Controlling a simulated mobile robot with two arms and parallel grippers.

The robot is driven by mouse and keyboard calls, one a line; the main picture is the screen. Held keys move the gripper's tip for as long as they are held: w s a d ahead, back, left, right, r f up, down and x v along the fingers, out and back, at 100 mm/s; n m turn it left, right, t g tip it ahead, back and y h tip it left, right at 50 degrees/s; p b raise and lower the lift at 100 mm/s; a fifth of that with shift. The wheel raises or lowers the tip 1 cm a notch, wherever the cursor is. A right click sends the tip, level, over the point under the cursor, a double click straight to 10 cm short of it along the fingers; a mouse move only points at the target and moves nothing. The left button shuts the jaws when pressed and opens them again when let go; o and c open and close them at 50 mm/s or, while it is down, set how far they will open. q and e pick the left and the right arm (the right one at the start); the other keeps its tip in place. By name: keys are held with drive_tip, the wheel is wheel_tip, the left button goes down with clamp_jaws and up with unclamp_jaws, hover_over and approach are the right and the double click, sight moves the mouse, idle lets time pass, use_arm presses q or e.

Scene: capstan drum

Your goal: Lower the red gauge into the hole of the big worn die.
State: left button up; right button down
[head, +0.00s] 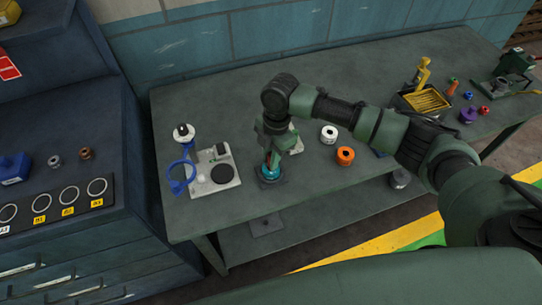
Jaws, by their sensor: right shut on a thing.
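My right gripper (270,158) points down over the near left part of the grey-green table, shut on a thin reddish piece, which looks like the red gauge (267,158); the fingers hide most of it. Directly below is a teal round piece (270,174) on a dark square base, which may be the big worn die. Its hole is hidden by the gripper, and I cannot tell whether the gauge touches it or is in it. My left gripper is not in view.
Left of the gripper is a light plate (217,184) with a black disc and a blue ring (181,177). An orange ring (345,155) and a white ring (329,133) stand to the right. The table's front middle is clear.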

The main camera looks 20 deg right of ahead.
drive_tip(key=shift+p, duration=0.35)
idle(0.4)
drive_tip(key=shift+f, duration=0.3)
idle(0.7)
drive_tip(key=shift+p, duration=0.4)
drive_tip(key=shift+f, duration=0.25)
idle(0.9)
drive_tip(key=shift+p, duration=0.35)
drive_tip(key=shift+f, duration=0.25)
idle(0.9)
drive_tip(key=shift+f+p, duration=0.1)
drive_tip(key=shift+p, duration=0.5)
idle(1.3)
idle(0.3)
drive_tip(key=c, duration=1.3)
unclamp_jaws()
